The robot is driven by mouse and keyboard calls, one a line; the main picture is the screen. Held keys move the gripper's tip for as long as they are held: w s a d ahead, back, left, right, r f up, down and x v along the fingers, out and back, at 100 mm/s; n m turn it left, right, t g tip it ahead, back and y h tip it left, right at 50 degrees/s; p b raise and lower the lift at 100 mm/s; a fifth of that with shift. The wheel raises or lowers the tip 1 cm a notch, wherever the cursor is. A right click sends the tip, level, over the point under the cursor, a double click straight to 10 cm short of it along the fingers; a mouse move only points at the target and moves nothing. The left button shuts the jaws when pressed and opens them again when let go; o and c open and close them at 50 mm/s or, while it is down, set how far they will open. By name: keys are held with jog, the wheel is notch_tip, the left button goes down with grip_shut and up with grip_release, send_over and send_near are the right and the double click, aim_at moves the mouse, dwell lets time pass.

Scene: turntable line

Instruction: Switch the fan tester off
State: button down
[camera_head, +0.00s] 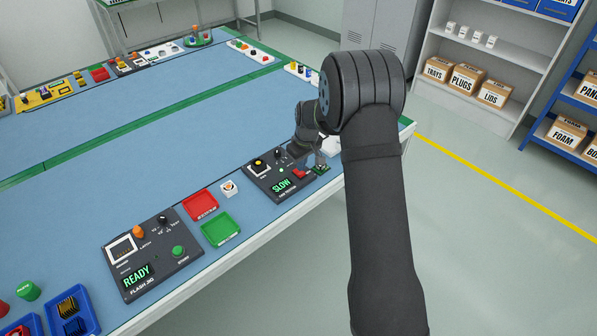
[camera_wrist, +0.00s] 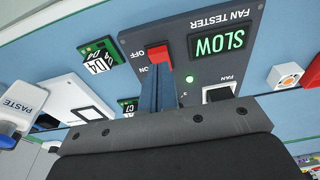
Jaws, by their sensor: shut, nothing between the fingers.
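The fan tester (camera_wrist: 180,30) is a dark panel whose green display (camera_wrist: 218,41) reads SLOW. Its red switch (camera_wrist: 159,52) sits between the printed words OFF and ON. A small green light (camera_wrist: 190,79) is lit beside it. My gripper (camera_wrist: 158,72) is shut and empty, its fingertips right at the red switch on the ON side; I cannot tell whether they touch. In the head view the fan tester (camera_head: 262,183) is at the near table edge, also showing SLOW, with the red switch (camera_head: 299,174) at its right. My arm hides part of the gripper there.
A green board (camera_wrist: 97,55), a white device (camera_wrist: 75,98) and a paste container (camera_wrist: 18,110) lie left of the tester. A white-and-orange part (camera_wrist: 285,76) lies right. In the head view, red (camera_head: 200,205) and green (camera_head: 221,229) trays separate it from the flash jig (camera_head: 150,250).

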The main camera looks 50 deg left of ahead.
aim_at(302, 173)
jog(key=shift+f, duration=0.95)
dwell(0.6)
jog(key=shift+r, duration=3.55)
jog(key=shift+f, duration=0.1)
notch_tip(302, 173, down, 7)
jog(key=shift+r, duration=0.1)
jog(key=shift+r, duration=0.1)
